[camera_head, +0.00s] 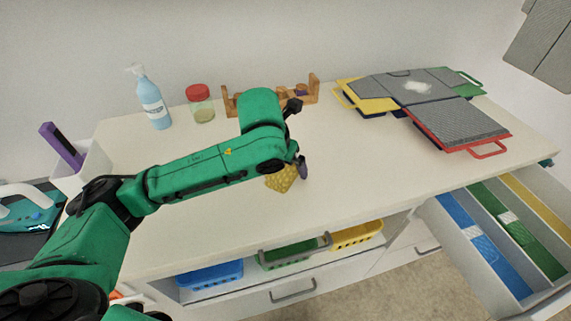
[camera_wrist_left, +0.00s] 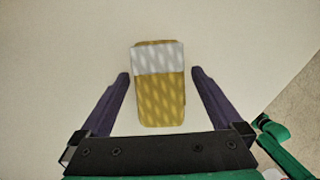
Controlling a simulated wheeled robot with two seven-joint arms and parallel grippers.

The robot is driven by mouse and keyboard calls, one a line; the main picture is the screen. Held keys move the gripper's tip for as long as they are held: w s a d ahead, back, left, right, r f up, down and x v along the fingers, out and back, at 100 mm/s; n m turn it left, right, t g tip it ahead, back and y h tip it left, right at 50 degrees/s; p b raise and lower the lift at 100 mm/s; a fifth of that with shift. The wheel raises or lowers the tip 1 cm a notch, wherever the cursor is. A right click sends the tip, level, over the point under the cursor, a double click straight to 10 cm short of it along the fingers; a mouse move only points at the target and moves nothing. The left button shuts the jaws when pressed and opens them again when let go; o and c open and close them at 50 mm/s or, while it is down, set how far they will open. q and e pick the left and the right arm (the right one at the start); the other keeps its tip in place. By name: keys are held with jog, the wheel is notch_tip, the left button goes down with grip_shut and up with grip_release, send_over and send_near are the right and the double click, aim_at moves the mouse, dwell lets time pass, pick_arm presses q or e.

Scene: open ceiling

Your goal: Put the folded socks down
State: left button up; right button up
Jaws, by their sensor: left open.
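The folded socks (camera_wrist_left: 160,98) are a mustard-yellow bundle with a light grey-white band at one end. In the left wrist view they lie on the pale tabletop between the two purple fingers of my left gripper (camera_wrist_left: 160,92), with a gap on each side. In the head view the socks (camera_head: 281,179) show partly below my green left arm, near the middle of the table. My left gripper (camera_head: 300,168) is mostly hidden there by the arm. It is open and not touching the socks. My right gripper is not in view.
A blue pump bottle (camera_head: 151,98), a red-lidded jar (camera_head: 201,103) and a wooden rack (camera_head: 313,88) stand along the back. Grey folding boards (camera_head: 455,121) lie at the right. An open drawer (camera_head: 447,232) has coloured compartments. Blue, green and yellow baskets (camera_head: 357,237) sit below. The front right tabletop is clear.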

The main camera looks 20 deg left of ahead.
pick_arm(q)
jog(key=p+v, duration=0.1)
jog(key=v, duration=1.1)
